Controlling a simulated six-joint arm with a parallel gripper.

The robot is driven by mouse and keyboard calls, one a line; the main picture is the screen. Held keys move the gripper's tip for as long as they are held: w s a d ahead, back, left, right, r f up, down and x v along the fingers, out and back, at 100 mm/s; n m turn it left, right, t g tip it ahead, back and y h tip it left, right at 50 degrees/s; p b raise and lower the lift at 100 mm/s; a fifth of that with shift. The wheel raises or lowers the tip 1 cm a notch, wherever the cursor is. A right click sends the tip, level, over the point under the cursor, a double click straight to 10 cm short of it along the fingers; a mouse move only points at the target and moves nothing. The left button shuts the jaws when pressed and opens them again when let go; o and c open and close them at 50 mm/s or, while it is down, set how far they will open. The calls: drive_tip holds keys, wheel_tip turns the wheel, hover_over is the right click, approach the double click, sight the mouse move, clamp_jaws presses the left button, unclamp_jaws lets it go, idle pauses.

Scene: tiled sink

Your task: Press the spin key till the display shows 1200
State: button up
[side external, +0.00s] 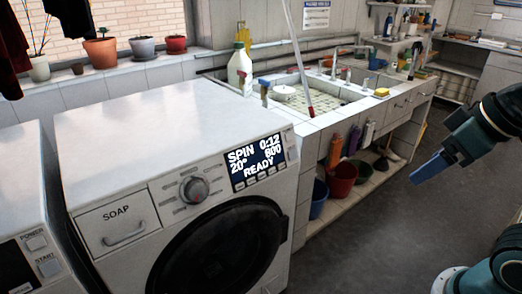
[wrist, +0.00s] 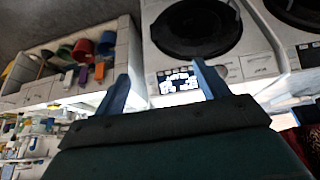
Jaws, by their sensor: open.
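The washing machine's display (side external: 254,160) is lit and reads SPIN, 0:12, 20°, READY and a three-digit number that looks like 800 or 600. A row of small keys (side external: 261,179) runs just under the display; their labels are too small to read. My gripper (side external: 414,179) is in the air at the right, well apart from the machine. In the wrist view, which is upside down, my gripper (wrist: 160,68) has its two blue fingers spread with nothing between them. The display (wrist: 178,82) shows between and beyond the fingers there, partly beside the right one.
A round dial (side external: 194,189) and soap drawer (side external: 117,224) are left of the display, the dark door (side external: 218,250) below. A second machine (side external: 30,235) stands left. The tiled sink (side external: 315,105), with bottles and buckets (side external: 343,180), is behind. Open floor lies between machine and gripper.

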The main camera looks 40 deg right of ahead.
clamp_jaws()
idle(1.6)
